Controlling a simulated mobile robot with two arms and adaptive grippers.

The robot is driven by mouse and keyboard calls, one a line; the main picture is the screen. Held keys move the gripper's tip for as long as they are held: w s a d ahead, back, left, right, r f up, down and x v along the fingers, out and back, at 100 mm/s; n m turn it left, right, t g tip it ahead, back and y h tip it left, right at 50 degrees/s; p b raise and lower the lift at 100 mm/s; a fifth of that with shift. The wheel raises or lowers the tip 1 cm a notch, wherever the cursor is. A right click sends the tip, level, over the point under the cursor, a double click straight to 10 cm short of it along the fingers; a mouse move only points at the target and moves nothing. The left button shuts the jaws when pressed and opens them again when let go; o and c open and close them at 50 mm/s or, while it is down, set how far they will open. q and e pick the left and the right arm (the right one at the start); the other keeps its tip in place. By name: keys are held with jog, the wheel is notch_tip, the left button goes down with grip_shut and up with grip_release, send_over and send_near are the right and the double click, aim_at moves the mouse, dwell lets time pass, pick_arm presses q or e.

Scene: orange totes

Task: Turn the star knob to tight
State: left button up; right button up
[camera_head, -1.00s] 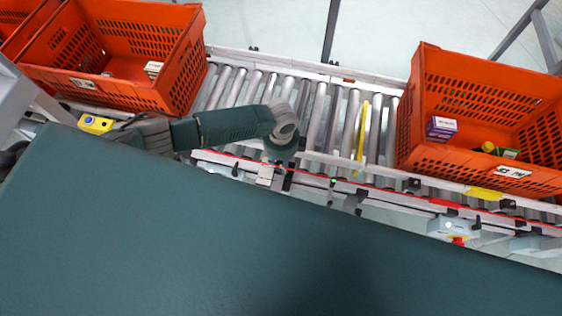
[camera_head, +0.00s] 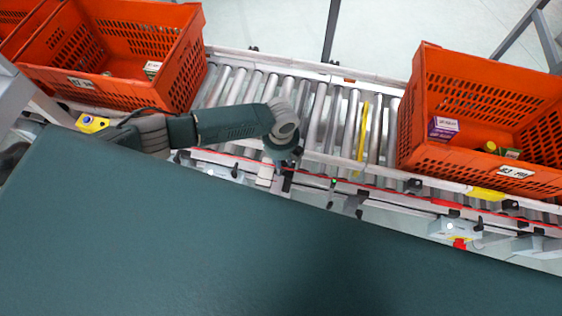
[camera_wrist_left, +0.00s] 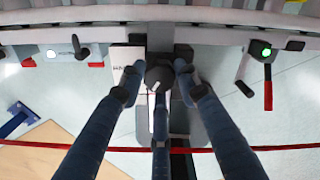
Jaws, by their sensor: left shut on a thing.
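The star knob (camera_wrist_left: 159,73) is a dark round knob in the middle of the left wrist view, on the side of the roller conveyor. My left gripper (camera_wrist_left: 160,84) has its dark blue fingers closed around it, one at each side and one from below. The fingers hide much of the knob's outline, and I cannot read its turned position. A white plate (camera_wrist_left: 125,85) with partly hidden lettering is just left of it. In the head view my left gripper (camera_head: 284,160) points down at the conveyor's near rail; the knob is hidden there. My right gripper is out of view.
The roller conveyor (camera_head: 335,110) carries an orange tote (camera_head: 415,95) on the right and another orange tote (camera_head: 188,75) on the left. A yellow strip (camera_head: 362,140) lies across the rollers. A lever with a green light (camera_wrist_left: 266,52) is right of the knob.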

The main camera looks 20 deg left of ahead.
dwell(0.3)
pick_arm(q)
jog(key=o, duration=1.1)
jog(key=shift+o, duration=0.2)
notch_tip(320, 180, up, 12)
